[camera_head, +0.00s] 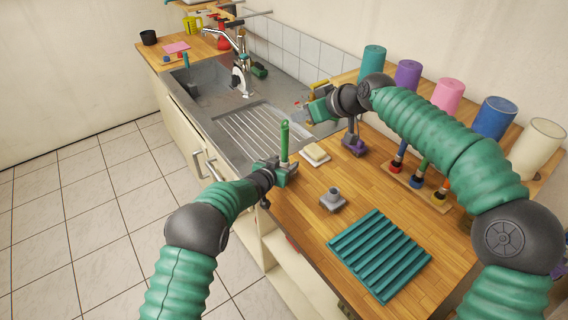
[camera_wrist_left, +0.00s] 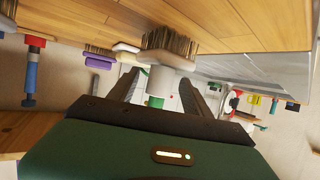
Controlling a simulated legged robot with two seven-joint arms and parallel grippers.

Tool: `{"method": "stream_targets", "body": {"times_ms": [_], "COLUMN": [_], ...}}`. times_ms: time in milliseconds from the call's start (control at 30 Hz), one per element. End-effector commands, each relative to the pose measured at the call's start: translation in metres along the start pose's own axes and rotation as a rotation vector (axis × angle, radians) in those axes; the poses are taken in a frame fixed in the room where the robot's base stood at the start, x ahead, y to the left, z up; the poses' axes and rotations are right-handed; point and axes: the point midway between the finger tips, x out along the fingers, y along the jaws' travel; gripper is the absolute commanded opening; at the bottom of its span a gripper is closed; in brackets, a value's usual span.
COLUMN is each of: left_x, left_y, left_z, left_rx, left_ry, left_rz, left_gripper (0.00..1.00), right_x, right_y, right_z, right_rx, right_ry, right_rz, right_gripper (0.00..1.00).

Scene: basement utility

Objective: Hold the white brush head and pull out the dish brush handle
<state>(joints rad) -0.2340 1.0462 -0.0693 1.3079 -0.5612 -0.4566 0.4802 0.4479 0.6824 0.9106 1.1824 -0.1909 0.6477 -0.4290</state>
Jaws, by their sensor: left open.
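The dish brush handle (camera_head: 284,140) is green and stands upright at my left gripper (camera_head: 285,172). In the left wrist view, which is upside down, the white brush head (camera_wrist_left: 160,78) has brown bristles toward the counter. Its white neck meets the green handle (camera_wrist_left: 155,102) between the two dark fingers of my left gripper (camera_wrist_left: 158,95), which are open around it. In the head view my left gripper hides the white head. My right gripper (camera_head: 314,107) is above the counter beyond the handle; its fingers are too small to read.
A grey brush head (camera_head: 333,203), a cream block (camera_head: 315,153) and a purple brush head (camera_head: 353,147) lie on the wooden counter (camera_head: 306,196). A teal ribbed mat (camera_head: 380,255) is at the front. A handle rack (camera_head: 414,181) and several cups line the wall. The sink is beyond.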

Motion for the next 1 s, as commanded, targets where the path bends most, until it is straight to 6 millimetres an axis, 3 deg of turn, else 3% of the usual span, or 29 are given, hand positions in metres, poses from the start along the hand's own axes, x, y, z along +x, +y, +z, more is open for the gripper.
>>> {"method": "stream_targets", "body": {"times_ms": [67, 500, 1000], "left_x": [-0.0002, -0.0002, -0.0003], "left_y": [0.0, -0.0002, -0.0004], "left_z": [-0.0001, 0.0001, 0.0005], "left_rx": [0.0, 0.0, 0.0], "left_ry": [0.0, 0.0, -0.001], "left_rz": [0.0, 0.0, 0.0], "left_gripper": [0.57, 0.0, 0.0], "right_x": [-0.0001, 0.0003, 0.0002], "right_y": [0.0, 0.0002, 0.0002], "right_z": [-0.0001, 0.0, 0.0], "right_rx": [0.0, 0.0, 0.0], "right_ry": [0.0, 0.0, 0.0], "right_rz": [0.0, 0.0, 0.0], "right_gripper": [0.36, 0.36, 0.36]}}
